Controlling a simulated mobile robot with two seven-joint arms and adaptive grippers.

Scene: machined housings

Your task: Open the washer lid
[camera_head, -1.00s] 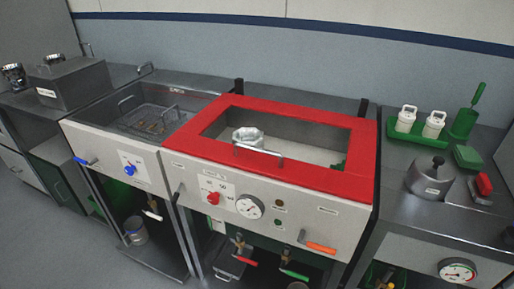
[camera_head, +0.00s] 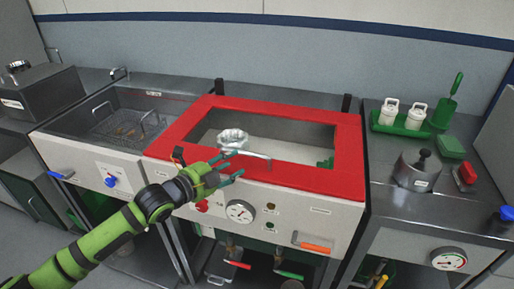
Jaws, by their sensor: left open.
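The washer lid is a red frame (camera_head: 340,185) with a large window, lying flat and closed on the middle unit. Through the window I see a pale metal housing (camera_head: 233,137) and a small green item (camera_head: 325,163) inside the basin. A metal bar handle (camera_head: 254,156) runs along the lid's front edge. My left gripper (camera_head: 239,164) comes in from the lower left on a green arm. It is open, its fingertips close to the handle's left end; I cannot tell whether they touch it. My right gripper is not in view.
On the left is a sink with a wire basket (camera_head: 128,127) and a grey box (camera_head: 45,92). On the right counter stand a green tray (camera_head: 405,127) with white bottles, a lidded metal pot (camera_head: 417,170) and a red-handled item (camera_head: 465,175). A gauge (camera_head: 240,211) and knobs line the washer front.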

